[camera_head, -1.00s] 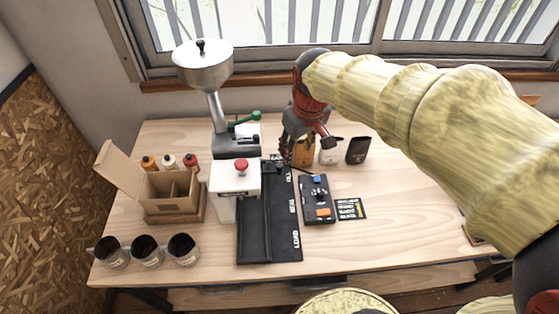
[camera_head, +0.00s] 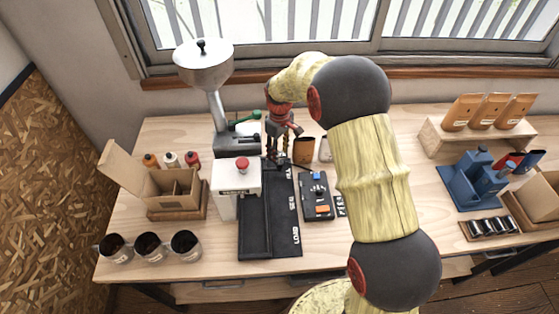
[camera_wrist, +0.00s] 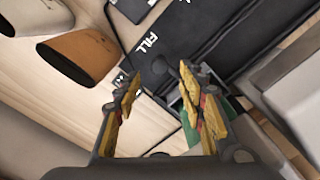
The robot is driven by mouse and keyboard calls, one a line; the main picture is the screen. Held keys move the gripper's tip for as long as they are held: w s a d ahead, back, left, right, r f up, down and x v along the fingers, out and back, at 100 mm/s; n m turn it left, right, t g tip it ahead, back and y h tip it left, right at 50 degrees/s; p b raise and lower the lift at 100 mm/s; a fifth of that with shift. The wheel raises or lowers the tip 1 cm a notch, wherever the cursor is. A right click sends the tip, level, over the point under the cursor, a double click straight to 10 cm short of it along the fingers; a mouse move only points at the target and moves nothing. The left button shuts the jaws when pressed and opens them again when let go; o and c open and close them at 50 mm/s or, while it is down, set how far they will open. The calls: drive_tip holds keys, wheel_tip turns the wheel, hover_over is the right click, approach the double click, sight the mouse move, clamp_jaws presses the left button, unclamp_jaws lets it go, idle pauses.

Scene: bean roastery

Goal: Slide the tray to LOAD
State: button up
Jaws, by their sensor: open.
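The black slide track (camera_head: 254,222) runs front to back on the table. Its right strip carries the words FILL, SEAL and LOAD, with LOAD (camera_head: 295,236) at the near end. FILL (camera_wrist: 150,46) shows in the wrist view. I cannot pick the tray out clearly from the dark track; its far end is partly hidden by my gripper. My gripper (camera_head: 279,158) points down at the far, FILL end. In the wrist view my gripper (camera_wrist: 158,84) is open, with a small dark knob (camera_wrist: 159,65) showing between the fingertips. I cannot tell whether they touch it.
A white press with a red button (camera_head: 242,165) stands left of the track. A black control box (camera_head: 317,197) stands right of it. A grinder (camera_head: 235,142) and a brown pouch (camera_head: 303,151) flank my gripper. Three mugs (camera_head: 151,247) stand at the front left.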

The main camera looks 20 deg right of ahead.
wheel_tip(320, 180, down, 5)
drive_tip(key=shift+f, duration=0.1)
drive_tip(key=c, duration=0.3)
clamp_jaws()
idle(0.4)
idle(0.5)
